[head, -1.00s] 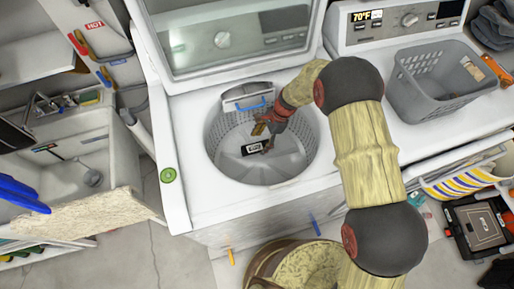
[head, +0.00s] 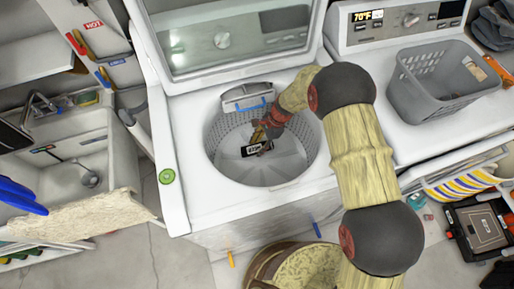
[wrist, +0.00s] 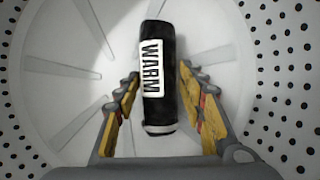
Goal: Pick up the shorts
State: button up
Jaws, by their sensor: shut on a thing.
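My gripper (head: 261,141) reaches down into the round drum of the open top-load washer (head: 222,212). Its yellow-padded fingers (wrist: 158,98) are on either side of a black, rolled or cylinder-shaped item (wrist: 158,112) with a white "WARM" label, and they are shut on it. The item also shows low in the drum in the head view (head: 252,151). Nothing clearly recognisable as shorts shows; I cannot tell whether this item is them. The fingers' exact contact with it is hard to see.
The pale, perforated drum wall (wrist: 285,75) surrounds my gripper closely. The raised lid (head: 230,45) stands behind the opening. A grey basket (head: 430,100) sits on the machine to the right. A sink (head: 75,165) is at the left.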

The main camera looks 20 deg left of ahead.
jog(key=c, duration=0.4)
jog(key=shift+c, duration=0.2)
